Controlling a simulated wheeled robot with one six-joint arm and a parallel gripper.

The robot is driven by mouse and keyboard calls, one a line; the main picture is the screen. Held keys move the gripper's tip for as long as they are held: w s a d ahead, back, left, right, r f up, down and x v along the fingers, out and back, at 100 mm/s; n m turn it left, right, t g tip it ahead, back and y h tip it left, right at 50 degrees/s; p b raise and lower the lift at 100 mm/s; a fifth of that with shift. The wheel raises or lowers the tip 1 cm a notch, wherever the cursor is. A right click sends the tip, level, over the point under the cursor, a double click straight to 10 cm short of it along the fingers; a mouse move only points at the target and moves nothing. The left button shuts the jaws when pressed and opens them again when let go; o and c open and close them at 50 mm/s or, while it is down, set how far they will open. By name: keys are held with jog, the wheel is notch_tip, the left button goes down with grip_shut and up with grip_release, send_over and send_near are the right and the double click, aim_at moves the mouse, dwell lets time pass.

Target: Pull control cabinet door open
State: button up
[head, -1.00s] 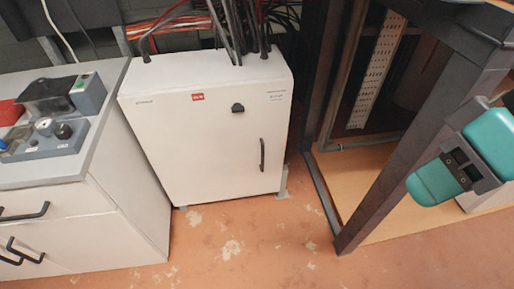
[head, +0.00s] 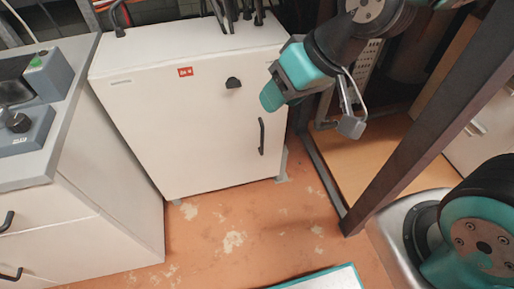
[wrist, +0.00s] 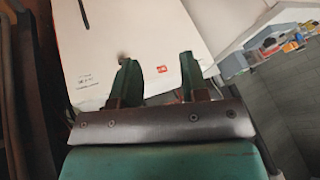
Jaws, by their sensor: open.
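The white control cabinet (head: 165,120) stands on the floor in the head view, its front door closed. A black vertical handle (head: 262,136) is on the door's right side, and a dark knob (head: 233,83) sits above it. My gripper (head: 270,97) is in front of the cabinet's upper right, to the right of the knob and above the handle. In the wrist view the two green fingers of my gripper (wrist: 158,80) are apart with nothing between them. The cabinet (wrist: 150,35) lies beyond them, with the knob (wrist: 123,58) partly behind the left finger.
A counter with drawers (head: 90,220) stands left of the cabinet, with grey devices on top. A dark metal frame post (head: 400,155) rises on the right. Cables (head: 230,10) enter the cabinet's top. The orange floor (head: 240,225) in front is clear.

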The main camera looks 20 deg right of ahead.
jog(key=w+d+f+m+t+b, duration=0.1)
jog(key=w+f+t+b, duration=0.2)
jog(key=f, duration=0.4)
jog(key=w+f+m+b, duration=0.1)
jog(key=w+f+b, duration=0.3)
jog(key=f, duration=0.4)
jog(key=t+h+b, duration=0.2)
jog(key=t+b, duration=0.9)
jog(key=b, duration=0.8)
send_near(263, 140)
jog(key=w, duration=0.3)
jog(key=w+a+b, duration=0.1)
jog(key=w, duration=0.3)
jog(key=w+a, duration=0.1)
jog(key=w, duration=0.2)
jog(key=shift+w, duration=0.35)
jog(key=shift+c, duration=0.2)
grip_shut()
